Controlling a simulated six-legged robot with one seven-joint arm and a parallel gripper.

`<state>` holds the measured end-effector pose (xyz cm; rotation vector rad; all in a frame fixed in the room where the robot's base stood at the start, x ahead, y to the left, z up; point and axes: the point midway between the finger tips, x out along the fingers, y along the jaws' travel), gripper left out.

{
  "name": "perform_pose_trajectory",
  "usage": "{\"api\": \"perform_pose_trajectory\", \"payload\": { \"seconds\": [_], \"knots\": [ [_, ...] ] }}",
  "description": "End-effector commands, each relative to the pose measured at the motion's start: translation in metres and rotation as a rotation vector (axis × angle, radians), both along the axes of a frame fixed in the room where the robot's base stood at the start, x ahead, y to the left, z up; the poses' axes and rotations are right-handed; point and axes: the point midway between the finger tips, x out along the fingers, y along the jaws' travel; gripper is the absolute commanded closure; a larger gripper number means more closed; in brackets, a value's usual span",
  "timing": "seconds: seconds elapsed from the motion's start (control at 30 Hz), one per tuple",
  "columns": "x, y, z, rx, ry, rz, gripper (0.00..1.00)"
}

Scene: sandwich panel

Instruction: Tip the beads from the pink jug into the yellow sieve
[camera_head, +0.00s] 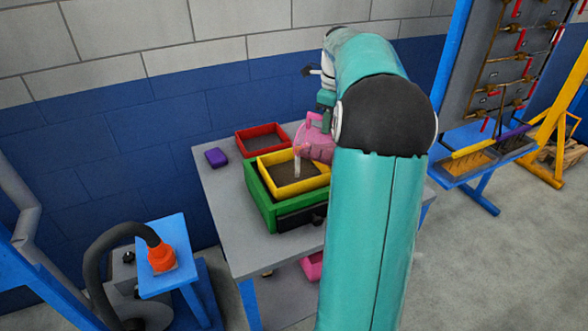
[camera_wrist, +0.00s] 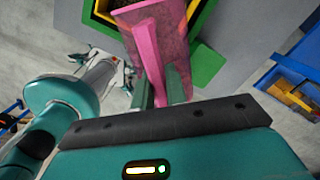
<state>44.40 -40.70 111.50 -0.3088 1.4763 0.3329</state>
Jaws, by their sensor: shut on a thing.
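The pink jug (camera_head: 317,140) is tilted over the yellow sieve (camera_head: 308,187). A pale stream of beads (camera_head: 297,163) falls from its lip into the sieve. The jug also shows in the wrist view (camera_wrist: 160,32), with the yellow rim partly visible beyond it. My gripper (camera_wrist: 166,88) is shut on the jug's handle. In the head view my arm hides most of the gripper and the jug's right side. The sieve rests on a green box (camera_head: 262,205) and has a dark inside. The beads left in the jug cannot be counted.
A red tray (camera_head: 262,140) stands behind the sieve and a purple block (camera_head: 216,157) lies to its left on the grey table (camera_head: 222,205). A blue stand with an orange item (camera_head: 161,257) is at front left. A tool rack stands at right.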

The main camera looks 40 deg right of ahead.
Motion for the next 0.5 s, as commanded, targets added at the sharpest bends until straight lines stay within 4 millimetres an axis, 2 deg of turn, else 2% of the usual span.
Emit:
{"api": "perform_pose_trajectory", "payload": {
  "seconds": [0.5],
  "knots": [
    [0.0075, 0.0036, -0.0008, -0.021, 0.049, 0.001, 1.0]
  ]
}}
